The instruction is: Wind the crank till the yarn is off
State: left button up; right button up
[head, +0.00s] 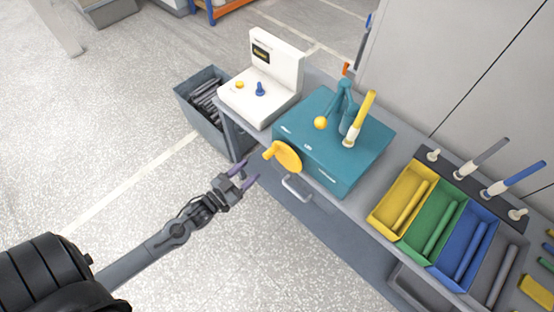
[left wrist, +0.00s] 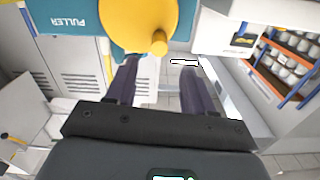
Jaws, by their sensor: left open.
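The crank (head: 288,157) is a yellow disc with a knob on the front side of the teal puller box (head: 325,165). My left gripper (head: 246,180) is open and empty, a short way in front of and below the crank knob (head: 268,153). In the left wrist view the yellow disc (left wrist: 135,20) is at the top, and its knob (left wrist: 159,43) lies just beyond the gap between the fingertips (left wrist: 160,70). On the box stands a tilted bobbin with yellow yarn (head: 364,103), beside a teal arm with a yellow ball (head: 320,122). My right gripper is not visible.
A white control unit (head: 262,85) stands left of the puller. A bin of dark tubes (head: 205,98) is beside the bench. Yellow (head: 384,214), green (head: 415,232) and blue (head: 448,256) trays are right of it. A metal handle (head: 297,190) sticks out below the crank.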

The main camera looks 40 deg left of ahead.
aim_at(269, 153)
pick_arm(q)
jog(key=w, duration=0.7)
jog(key=w+d, duration=0.1)
jog(key=w, duration=0.2)
jog(key=shift+w+f, duration=0.15)
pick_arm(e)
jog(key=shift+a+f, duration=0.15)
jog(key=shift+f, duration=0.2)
pick_arm(q)
grip_shut()
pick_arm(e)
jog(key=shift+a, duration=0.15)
pick_arm(q)
jog(key=shift+d, duration=0.1)
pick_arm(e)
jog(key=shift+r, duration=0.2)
